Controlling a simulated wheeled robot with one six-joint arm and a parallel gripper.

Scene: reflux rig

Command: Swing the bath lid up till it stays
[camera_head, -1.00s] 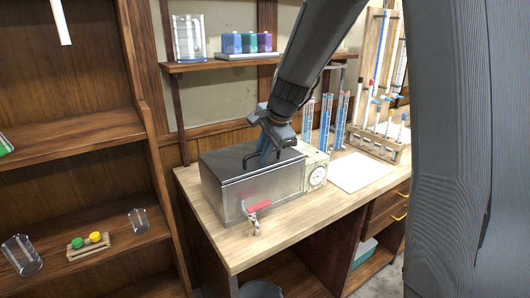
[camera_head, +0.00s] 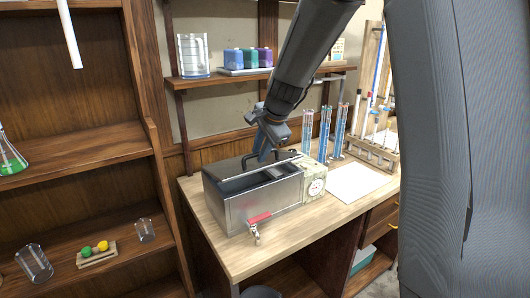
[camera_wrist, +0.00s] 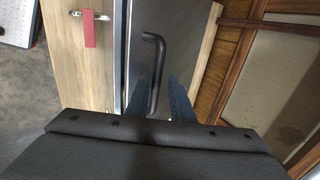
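The bath (camera_head: 265,205) is a grey metal box on the wooden bench, with a red-handled tap (camera_head: 258,218) on its front. My gripper (camera_head: 262,156) is at the lid's black bar handle (camera_head: 248,160). In the wrist view, the blue fingers of my gripper (camera_wrist: 160,90) lie on either side of the handle (camera_wrist: 153,60), with a gap on the right side. The lid's grey face (camera_wrist: 139,50) lies behind them. How far the lid leans is hard to tell.
A dial box (camera_head: 314,188) adjoins the bath's right end. Blue-filled cylinders (camera_head: 324,135) stand behind it, and a white sheet (camera_head: 356,182) lies to the right. A shelf (camera_head: 265,74) with glassware runs above. A wooden shelf unit (camera_head: 90,145) stands left.

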